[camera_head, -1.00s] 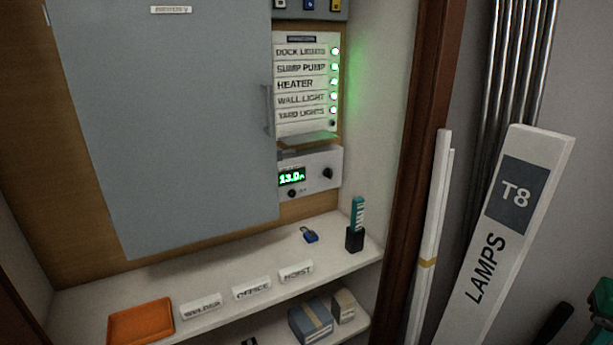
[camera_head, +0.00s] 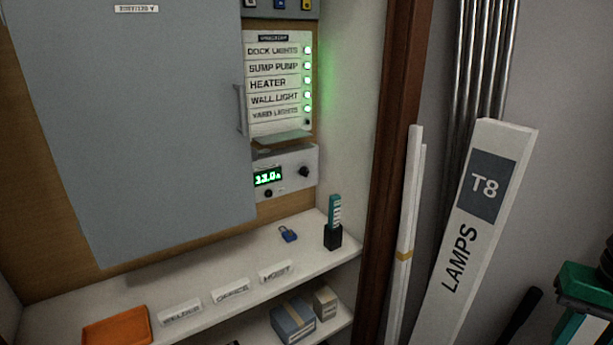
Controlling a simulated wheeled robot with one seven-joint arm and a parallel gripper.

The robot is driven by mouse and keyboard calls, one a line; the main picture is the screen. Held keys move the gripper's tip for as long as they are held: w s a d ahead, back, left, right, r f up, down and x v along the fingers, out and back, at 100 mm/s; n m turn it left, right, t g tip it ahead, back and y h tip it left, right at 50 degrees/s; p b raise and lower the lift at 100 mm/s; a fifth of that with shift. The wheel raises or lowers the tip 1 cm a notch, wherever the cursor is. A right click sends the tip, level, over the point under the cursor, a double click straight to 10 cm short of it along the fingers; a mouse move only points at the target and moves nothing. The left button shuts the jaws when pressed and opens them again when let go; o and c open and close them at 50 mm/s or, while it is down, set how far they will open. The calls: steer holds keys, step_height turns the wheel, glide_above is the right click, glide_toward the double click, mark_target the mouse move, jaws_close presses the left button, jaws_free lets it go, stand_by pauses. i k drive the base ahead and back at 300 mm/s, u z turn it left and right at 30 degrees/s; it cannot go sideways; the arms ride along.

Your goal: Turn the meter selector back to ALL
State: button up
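The meter (camera_head: 290,168) is a light grey box on the cabinet's back board, below the label panel. Its green display (camera_head: 268,177) reads about 13.0 A. A black knob (camera_head: 304,172) sits to the right of the display, and a smaller black knob (camera_head: 268,193) sits below it. I cannot tell which knob is the selector, nor read its setting. My gripper is not in view.
A grey door (camera_head: 140,120) with a handle covers the board left of the meter. Below, a shelf (camera_head: 235,265) holds a blue padlock (camera_head: 288,234), a black holder (camera_head: 333,237) and name plates. A LAMPS box (camera_head: 470,240) and white strips lean at the right.

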mark_target(304, 171)
steer(key=u, duration=1.85)
steer(key=k, duration=1.05)
steer(key=z, duration=1.1)
steer(key=i, duration=1.35)
steer(key=u, duration=0.05)
